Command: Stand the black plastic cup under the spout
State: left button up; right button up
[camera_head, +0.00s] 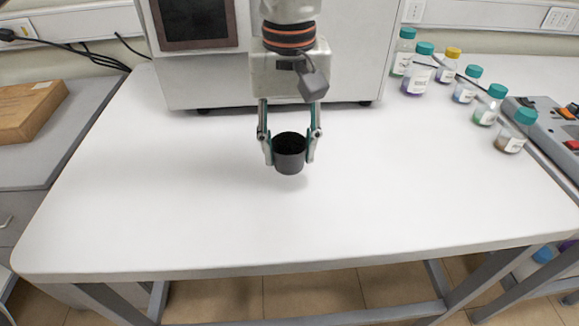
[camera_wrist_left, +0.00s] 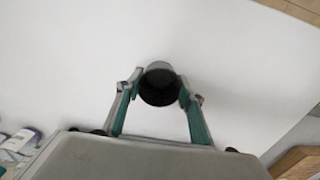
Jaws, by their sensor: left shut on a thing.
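The black plastic cup (camera_head: 289,160) is upright, its dark open top facing up, near the middle of the white table in the head view. My left gripper (camera_head: 290,148) is shut on it, one finger on each side. The cup also shows between the fingers in the left wrist view (camera_wrist_left: 160,85). A soft shadow lies near it; I cannot tell whether its base touches the table. No spout can be made out; my arm covers part of the large machine (camera_head: 200,85) behind. My right gripper is not in view.
The white table (camera_head: 150,190) is bare to the left and in front. Several capped sample bottles (camera_head: 418,75) stand at the back right, beside a grey device with coloured buttons (camera_head: 560,125).

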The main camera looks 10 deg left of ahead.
aim_at(289, 169)
pick_arm(q)
notch_tip(289, 169, down, 5)
jog(key=shift+f+b, duration=0.1)
jog(key=shift+b, duration=0.35)
jog(key=o, duration=0.8)
jog(key=shift+f, duration=0.1)
jog(key=shift+o, duration=0.8)
